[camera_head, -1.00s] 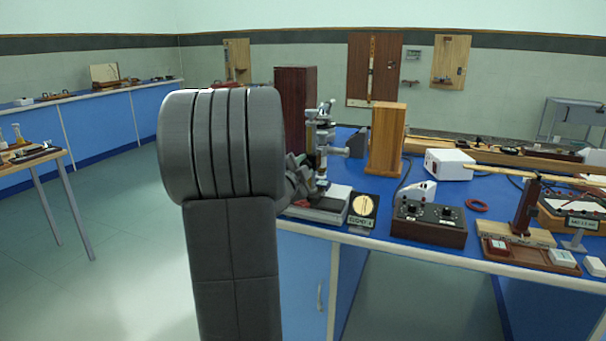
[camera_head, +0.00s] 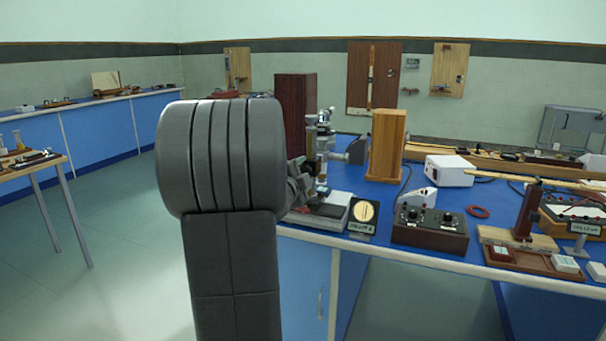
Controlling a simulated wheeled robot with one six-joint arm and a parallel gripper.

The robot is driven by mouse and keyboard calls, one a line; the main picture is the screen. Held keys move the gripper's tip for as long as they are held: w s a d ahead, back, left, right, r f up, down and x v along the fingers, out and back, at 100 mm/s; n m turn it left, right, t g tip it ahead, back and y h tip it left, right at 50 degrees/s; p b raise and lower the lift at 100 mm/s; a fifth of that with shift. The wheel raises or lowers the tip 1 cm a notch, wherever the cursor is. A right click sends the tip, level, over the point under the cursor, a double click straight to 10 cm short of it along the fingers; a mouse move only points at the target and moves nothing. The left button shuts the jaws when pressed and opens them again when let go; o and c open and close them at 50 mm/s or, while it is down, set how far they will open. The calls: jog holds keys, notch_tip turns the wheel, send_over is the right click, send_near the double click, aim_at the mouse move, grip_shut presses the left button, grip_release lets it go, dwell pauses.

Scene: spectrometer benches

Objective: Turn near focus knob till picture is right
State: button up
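A microscope-like instrument (camera_head: 321,150) with a grey upright column stands near the front left corner of the blue bench, on a pale base (camera_head: 330,207). My arm's large dark grey link covers the space to its left. My gripper (camera_head: 298,187) shows only in part beside the link's right edge, close to the instrument's lower left side. Its fingertips are not clear, and I cannot tell whether it touches a knob. The focus knobs are too small and too hidden to make out. A round cream picture on a dark card (camera_head: 362,214) stands just right of the instrument.
A tall dark wooden box (camera_head: 295,105) and a lighter wooden block (camera_head: 386,145) stand behind. A dark control box with knobs (camera_head: 430,229), a red ring (camera_head: 478,212) and a white box (camera_head: 450,170) lie to the right. Floor is clear left of the bench.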

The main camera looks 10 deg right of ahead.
jog(key=p+v, duration=0.1)
jog(key=v, duration=1.3)
jog(key=shift+w, duration=0.1)
jog(key=b+x, duration=0.1)
jog(key=x, duration=1.3)
